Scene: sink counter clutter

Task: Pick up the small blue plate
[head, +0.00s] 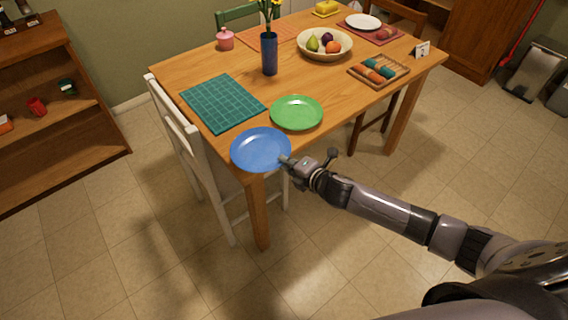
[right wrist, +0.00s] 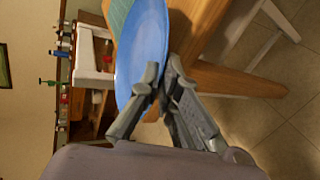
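The blue plate (head: 258,148) is at the near corner of the wooden table, and its rim reaches past the table edge. I cannot tell whether it rests on the top or is held just above it. My right gripper (head: 285,160) is at the plate's right rim. In the right wrist view the blue plate (right wrist: 142,45) shows nearly edge-on, and the fingertips of my right gripper (right wrist: 163,72) are close together with the rim between them. One finger covers part of the plate. My left gripper is not in view.
A green plate (head: 297,112) lies right behind the blue plate on the table (head: 335,103). A teal mat (head: 222,102) lies to the left. A blue vase (head: 269,55), a fruit bowl (head: 342,53) and a wooden tray (head: 402,75) stand farther back. A white chair (head: 183,130) stands at the left side.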

